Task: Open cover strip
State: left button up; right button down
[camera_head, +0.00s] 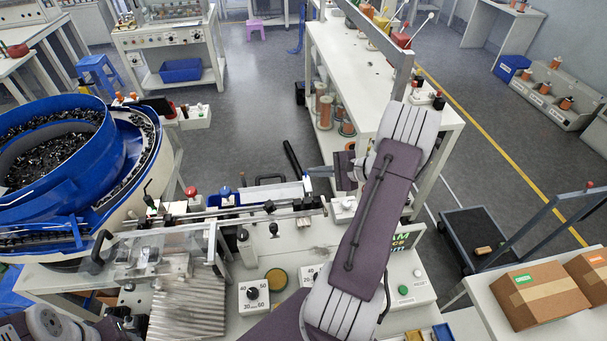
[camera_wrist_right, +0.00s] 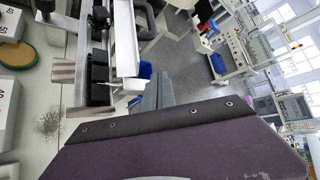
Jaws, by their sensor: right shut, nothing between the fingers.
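A long white strip, which looks like the cover strip (camera_head: 272,193), lies along the rail at the back of the bench. It also shows in the right wrist view as a white band (camera_wrist_right: 126,45) beside a dark rail with black blocks. My right gripper (camera_head: 312,172) is beside the strip's right end, its fingers shut and empty. The grey fingers (camera_wrist_right: 152,92) show in the wrist view close to the strip's end; whether they touch it I cannot tell. Part of my left arm is at the lower left corner, its gripper out of view.
A blue bowl feeder (camera_head: 135,165) full of small dark parts stands at the left. A clear guard (camera_head: 140,250) and a ribbed metal plate (camera_head: 187,308) are in front of the rail. A dial box (camera_head: 254,296) sits on the bench. Cardboard boxes (camera_head: 540,293) are at right.

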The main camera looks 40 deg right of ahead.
aim_at(271, 186)
jog(key=w+a+f, duration=0.1)
jog(key=w+a, duration=0.4)
jog(key=shift+w+a+f+p, duration=0.3)
jog(key=shift+a+f+p, duration=0.05)
jog(key=shift+p, duration=0.1)
jog(key=shift+w, duration=0.1)
